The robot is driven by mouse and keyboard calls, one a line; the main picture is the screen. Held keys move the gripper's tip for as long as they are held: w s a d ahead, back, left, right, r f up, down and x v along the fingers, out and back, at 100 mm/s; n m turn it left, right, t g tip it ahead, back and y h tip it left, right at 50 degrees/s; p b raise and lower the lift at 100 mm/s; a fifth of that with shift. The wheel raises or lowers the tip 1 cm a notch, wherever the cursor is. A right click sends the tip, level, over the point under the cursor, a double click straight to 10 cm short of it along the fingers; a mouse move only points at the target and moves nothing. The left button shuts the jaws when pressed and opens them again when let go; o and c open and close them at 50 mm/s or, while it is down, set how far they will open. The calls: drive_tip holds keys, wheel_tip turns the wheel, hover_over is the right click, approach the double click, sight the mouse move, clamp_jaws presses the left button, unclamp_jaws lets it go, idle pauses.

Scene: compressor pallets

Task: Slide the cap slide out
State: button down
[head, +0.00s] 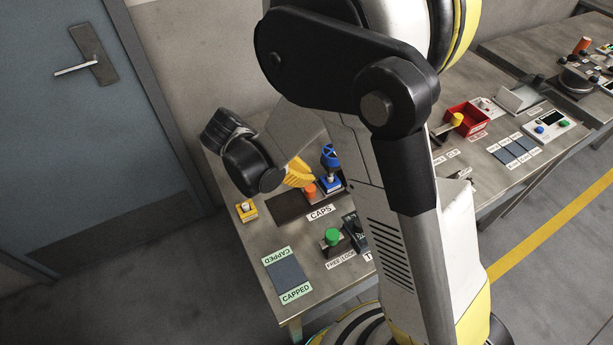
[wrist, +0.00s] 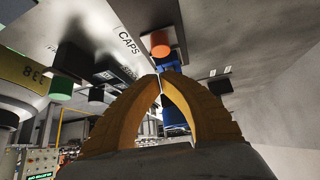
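The cap slide area is a dark plate (head: 290,207) on the table behind the white CAPS label (head: 320,212). An orange round piece (head: 310,190) stands upright at its right part; it also shows in the wrist view (wrist: 159,43). A blue fixture (head: 331,158) stands just right of the orange piece, partly behind my gripper's fingers in the wrist view (wrist: 172,112). My gripper (head: 304,180) has yellow fingers and is close beside the orange piece. In the wrist view its fingertips (wrist: 160,80) meet with nothing visible between them. Contact with the orange piece cannot be told.
A yellow button box (head: 247,211) stands at the table's left edge. A green knob (head: 332,236) and a dark CAPPED pad (head: 286,276) are nearer the front. A red bin (head: 467,118) is farther right. My arm hides the table's middle.

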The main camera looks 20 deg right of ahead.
sight(325, 186)
drive_tip(key=b+x, duration=0.2)
drive_tip(key=x, duration=0.5)
drive_tip(key=shift+f, duration=0.15)
drive_tip(key=shift+w, duration=0.1)
